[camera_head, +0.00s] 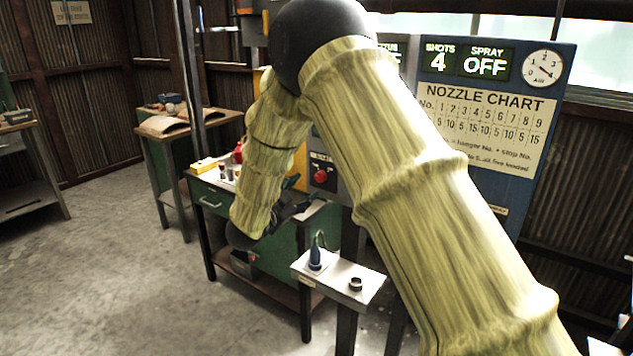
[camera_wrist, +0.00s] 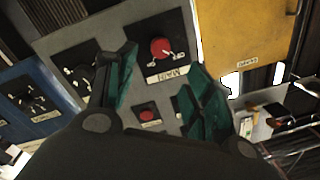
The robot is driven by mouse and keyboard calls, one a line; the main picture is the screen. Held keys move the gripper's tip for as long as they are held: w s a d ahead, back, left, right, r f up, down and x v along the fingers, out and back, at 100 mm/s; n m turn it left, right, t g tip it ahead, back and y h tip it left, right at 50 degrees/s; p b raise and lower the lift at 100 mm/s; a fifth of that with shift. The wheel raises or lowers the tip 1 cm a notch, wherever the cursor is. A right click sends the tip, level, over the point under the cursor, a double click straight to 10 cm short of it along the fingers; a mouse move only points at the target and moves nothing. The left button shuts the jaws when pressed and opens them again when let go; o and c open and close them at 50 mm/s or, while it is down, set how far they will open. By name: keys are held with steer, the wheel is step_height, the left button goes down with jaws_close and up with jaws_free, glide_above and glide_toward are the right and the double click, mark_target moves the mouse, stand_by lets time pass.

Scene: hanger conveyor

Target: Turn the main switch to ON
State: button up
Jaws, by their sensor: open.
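The main switch (camera_wrist: 160,48) is a red rotary knob on a black plate, with an upside-down label reading MAIN beside it in the wrist view. It sits on a grey panel (camera_wrist: 92,32). My gripper (camera_wrist: 163,64) is open and empty, its two green fingers spread to either side of the line toward the knob. I cannot tell whether they touch it; they look apart. In the head view a red knob (camera_head: 320,177) under a label appears to be this switch. My gripper there (camera_head: 293,200) is mostly hidden behind my arm, low and left of the knob. The switch's setting is unclear.
The head view shows a green workbench (camera_head: 210,195), a small stand (camera_head: 335,278) and a blue board (camera_head: 500,120) reading SPRAY OFF.

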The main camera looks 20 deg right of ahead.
mark_target(320, 178)
steer(key=p+x, duration=0.1)
steer(key=x, duration=0.8)
steer(key=shift+p, duration=0.35)
